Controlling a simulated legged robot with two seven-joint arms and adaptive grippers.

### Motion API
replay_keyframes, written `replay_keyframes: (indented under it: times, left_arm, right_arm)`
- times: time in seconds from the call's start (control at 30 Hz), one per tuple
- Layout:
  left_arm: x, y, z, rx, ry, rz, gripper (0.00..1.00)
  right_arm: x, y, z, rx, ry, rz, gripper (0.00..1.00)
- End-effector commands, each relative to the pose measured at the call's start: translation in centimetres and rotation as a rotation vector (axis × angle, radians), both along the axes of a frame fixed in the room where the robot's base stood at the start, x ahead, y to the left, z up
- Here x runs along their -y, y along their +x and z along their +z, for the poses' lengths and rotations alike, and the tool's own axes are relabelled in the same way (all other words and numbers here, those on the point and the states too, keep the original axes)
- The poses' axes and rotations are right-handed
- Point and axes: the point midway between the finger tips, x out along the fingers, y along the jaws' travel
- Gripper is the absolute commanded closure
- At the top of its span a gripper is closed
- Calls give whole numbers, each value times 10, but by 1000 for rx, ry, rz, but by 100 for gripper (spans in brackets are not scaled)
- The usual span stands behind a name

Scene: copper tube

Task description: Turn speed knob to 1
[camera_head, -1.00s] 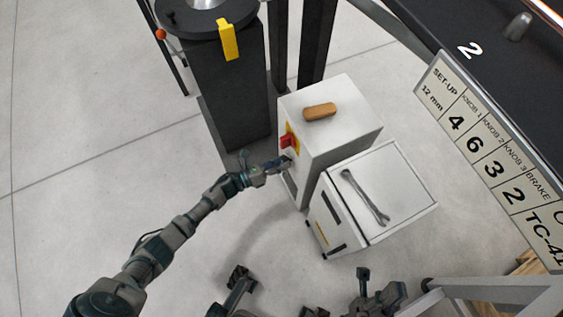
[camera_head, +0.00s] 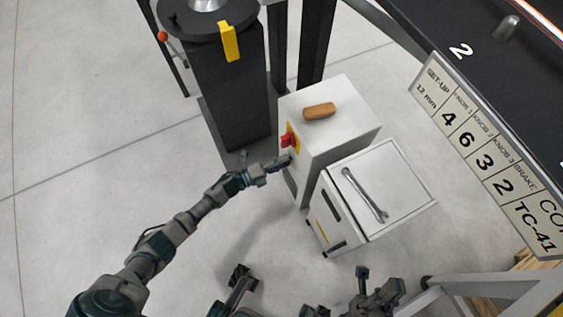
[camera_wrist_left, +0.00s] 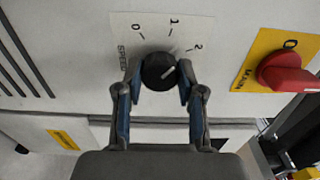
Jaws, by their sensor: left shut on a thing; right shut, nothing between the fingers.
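The black speed knob (camera_wrist_left: 158,72) sits on the white machine panel, marked 0, 1 and 2, with SPEED lettering beside it. Its white pointer line slants up to the right, towards the 2 rather than the 1. My left gripper (camera_wrist_left: 159,80) is shut on the knob, one finger on each side. In the head view my left gripper (camera_head: 281,163) reaches the front of the white box; the knob is hidden there. Dark parts of mine show at the bottom edge, my right gripper seemingly among them; its fingertips are hard to make out.
A red main switch on a yellow plate (camera_wrist_left: 256,75) is right of the knob. A wrench (camera_head: 364,195) lies on the lower cabinet. A black pedestal (camera_head: 230,100) stands behind left.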

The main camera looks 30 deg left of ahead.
Motion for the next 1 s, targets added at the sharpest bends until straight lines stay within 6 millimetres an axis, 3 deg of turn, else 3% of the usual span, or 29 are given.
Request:
replay_keyframes:
  times: [0.5, 1.0]
  left_arm:
    - [-6, 2, -1, -222, -275, 13, 97]
    - [-6, 2, -3, -270, -335, 14, 97]
  right_arm:
    - [1, -5, 5, 5, 0, 1, 100]
    - [0, -6, 3, -2, 1, 3, 100]
